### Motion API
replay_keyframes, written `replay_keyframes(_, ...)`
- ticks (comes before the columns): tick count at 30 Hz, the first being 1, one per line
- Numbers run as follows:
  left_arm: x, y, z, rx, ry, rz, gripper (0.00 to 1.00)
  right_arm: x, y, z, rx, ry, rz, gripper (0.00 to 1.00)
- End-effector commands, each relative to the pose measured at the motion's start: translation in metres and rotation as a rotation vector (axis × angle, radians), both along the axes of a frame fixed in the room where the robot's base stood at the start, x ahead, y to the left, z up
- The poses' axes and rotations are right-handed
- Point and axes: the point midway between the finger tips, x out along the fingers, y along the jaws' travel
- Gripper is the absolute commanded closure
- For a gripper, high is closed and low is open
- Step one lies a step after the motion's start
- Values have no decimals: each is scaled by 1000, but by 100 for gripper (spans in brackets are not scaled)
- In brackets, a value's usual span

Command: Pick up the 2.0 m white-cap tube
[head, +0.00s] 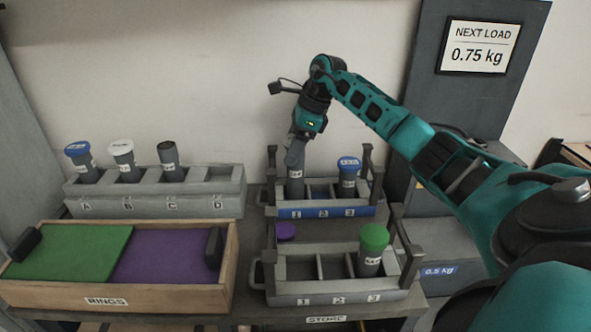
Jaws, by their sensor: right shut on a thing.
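A grey tube with a white cap (122,158) stands in slot B of the grey rack at the left; its label is too small to read. My right gripper (296,147) points down over slot 1 of the blue-fronted carrier and is shut on a grey tube (295,183). That tube stands upright in or just over slot 1; its cap is hidden by the gripper, so I cannot tell its colour. My left gripper is not in view.
A blue-capped tube (79,163) and a dark-topped tube (169,161) stand in slots A and C; D looks empty. Another blue-capped tube (348,178) is in the back carrier's slot 3. The front carrier (335,297) holds a green-capped tube (371,250). A sign (478,45) reads "NEXT LOAD 0.75 kg".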

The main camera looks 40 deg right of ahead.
Motion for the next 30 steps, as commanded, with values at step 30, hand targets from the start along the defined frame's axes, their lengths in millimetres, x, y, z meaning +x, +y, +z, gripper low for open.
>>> replay_keyframes(30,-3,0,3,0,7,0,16,1,-1,78,0,-10,0,100)
